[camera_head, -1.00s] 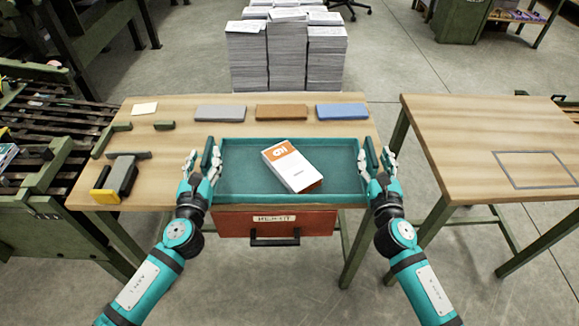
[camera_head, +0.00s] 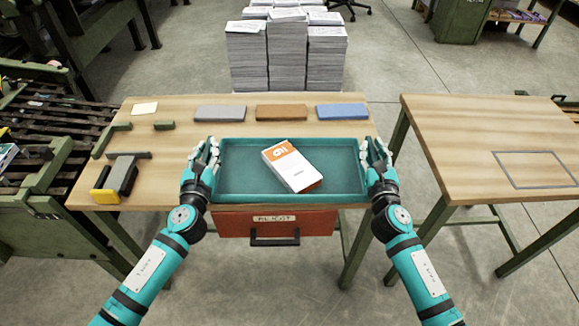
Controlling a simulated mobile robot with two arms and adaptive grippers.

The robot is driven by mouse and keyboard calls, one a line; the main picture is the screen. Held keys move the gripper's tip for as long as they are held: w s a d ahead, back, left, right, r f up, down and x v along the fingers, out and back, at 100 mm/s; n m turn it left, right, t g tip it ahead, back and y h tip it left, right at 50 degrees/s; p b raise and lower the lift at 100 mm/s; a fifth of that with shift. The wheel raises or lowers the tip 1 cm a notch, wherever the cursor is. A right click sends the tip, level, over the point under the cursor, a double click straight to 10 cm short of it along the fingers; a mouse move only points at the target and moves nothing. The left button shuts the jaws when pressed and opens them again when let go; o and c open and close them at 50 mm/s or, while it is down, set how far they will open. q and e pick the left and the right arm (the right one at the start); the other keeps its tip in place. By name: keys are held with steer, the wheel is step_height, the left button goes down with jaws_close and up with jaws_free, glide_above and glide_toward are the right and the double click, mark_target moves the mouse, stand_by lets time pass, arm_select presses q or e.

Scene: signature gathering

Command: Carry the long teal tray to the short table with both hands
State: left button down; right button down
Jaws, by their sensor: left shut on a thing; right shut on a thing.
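The long teal tray (camera_head: 240,170) lies on the front part of the wooden table (camera_head: 175,110), above a red drawer. A white and orange booklet stack (camera_head: 293,166) lies inside the tray. My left gripper (camera_head: 208,155) is shut on the tray's left end. My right gripper (camera_head: 372,155) is shut on the tray's right end. The fingers partly hide both end walls. The short table (camera_head: 480,125) stands to the right, with a dark rectangular outline (camera_head: 537,187) marked on its top.
Grey (camera_head: 220,113), brown (camera_head: 281,112) and blue (camera_head: 342,111) blocks lie behind the tray. A black and yellow tool (camera_head: 117,178) lies at the left. A floor gap separates the two tables. Tall paper stacks (camera_head: 286,55) stand behind. The outlined area is bare.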

arm_select(q)
steer(key=shift+r, duration=0.15)
arm_select(e)
steer(key=shift+r, duration=0.15)
